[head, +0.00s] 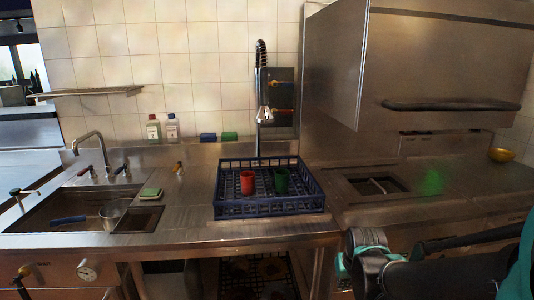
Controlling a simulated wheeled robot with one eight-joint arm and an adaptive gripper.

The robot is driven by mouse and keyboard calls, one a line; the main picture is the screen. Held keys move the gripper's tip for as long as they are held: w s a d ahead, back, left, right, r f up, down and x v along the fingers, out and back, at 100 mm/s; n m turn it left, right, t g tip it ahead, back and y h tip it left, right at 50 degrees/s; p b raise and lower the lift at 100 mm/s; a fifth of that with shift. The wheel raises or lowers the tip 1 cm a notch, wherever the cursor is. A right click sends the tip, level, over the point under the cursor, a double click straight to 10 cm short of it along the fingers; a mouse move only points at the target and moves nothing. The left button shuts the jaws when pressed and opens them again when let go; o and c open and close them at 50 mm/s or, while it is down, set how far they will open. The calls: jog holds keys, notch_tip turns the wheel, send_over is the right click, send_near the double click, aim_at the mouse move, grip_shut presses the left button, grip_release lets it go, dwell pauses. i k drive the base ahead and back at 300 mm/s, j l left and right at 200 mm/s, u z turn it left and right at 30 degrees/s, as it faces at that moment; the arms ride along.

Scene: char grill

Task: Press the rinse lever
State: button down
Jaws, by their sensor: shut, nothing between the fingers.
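The rinse sprayer (264,105) hangs in the head view from a dark coiled hose (261,55) in front of the tiled wall. Its metal nozzle points down above the back of a blue dish rack (228,211). The rinse lever is too small to make out clearly on it. A dark panel with orange-yellow fittings (274,85) is just right of the sprayer. My dark arm with teal bands enters from the lower right, its bend near the counter's front edge. My gripper is not in view.
The rack holds a red cup (247,182) and a green cup (281,181). A large steel hood (430,65) with a black handle stands at the right above the counter. A sink (50,215) with a tap (92,148) is at the left. Two bottles (154,128) stand by the wall.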

aim_at(175, 170)
jog(key=k+j+u, duration=0.15)
jog(key=j, duration=0.45)
jog(key=j+u, duration=0.15)
jog(key=j, duration=0.5)
